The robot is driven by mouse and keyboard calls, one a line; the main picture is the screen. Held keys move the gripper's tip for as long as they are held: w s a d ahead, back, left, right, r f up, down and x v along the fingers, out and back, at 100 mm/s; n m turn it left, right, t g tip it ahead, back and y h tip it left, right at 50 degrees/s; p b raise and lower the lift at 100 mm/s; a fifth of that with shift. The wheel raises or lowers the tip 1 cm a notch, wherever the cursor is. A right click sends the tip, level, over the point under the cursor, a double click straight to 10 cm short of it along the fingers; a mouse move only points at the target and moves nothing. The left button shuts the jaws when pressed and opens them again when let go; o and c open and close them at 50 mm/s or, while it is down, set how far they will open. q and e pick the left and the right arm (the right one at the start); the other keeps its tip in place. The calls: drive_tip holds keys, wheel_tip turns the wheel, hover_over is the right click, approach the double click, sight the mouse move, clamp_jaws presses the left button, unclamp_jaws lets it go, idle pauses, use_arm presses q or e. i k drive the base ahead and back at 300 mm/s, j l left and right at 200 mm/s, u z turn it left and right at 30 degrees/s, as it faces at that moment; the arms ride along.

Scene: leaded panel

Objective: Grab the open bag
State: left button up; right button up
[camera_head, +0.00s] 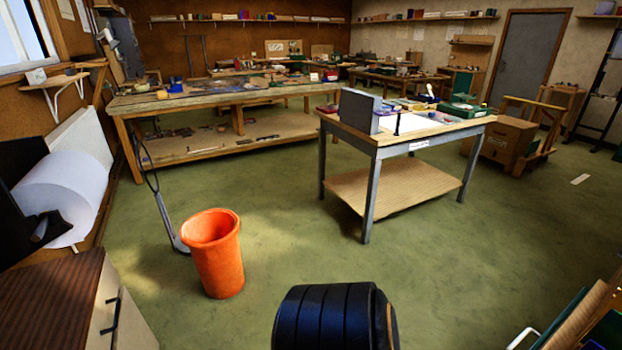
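I cannot make out an open bag anywhere in this view. The small items on the near workbench (400,146) are too small to tell apart fully. They include a grey upright block (359,111), a white sheet (408,124) and a green box (462,111). Neither of my grippers shows in the head view, so their state is hidden.
An orange bin (219,262) stands open on the green floor, left of centre. A long wooden bench (150,103) stands behind it.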

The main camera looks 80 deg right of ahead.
sight(211, 236)
drive_tip(key=j+z, duration=0.1)
drive_tip(key=z, duration=0.35)
drive_tip(key=k+z, duration=0.15)
drive_tip(key=z, duration=0.25)
drive_tip(key=k+j+z, duration=0.1)
drive_tip(key=z, duration=0.75)
drive_tip(key=i, duration=0.3)
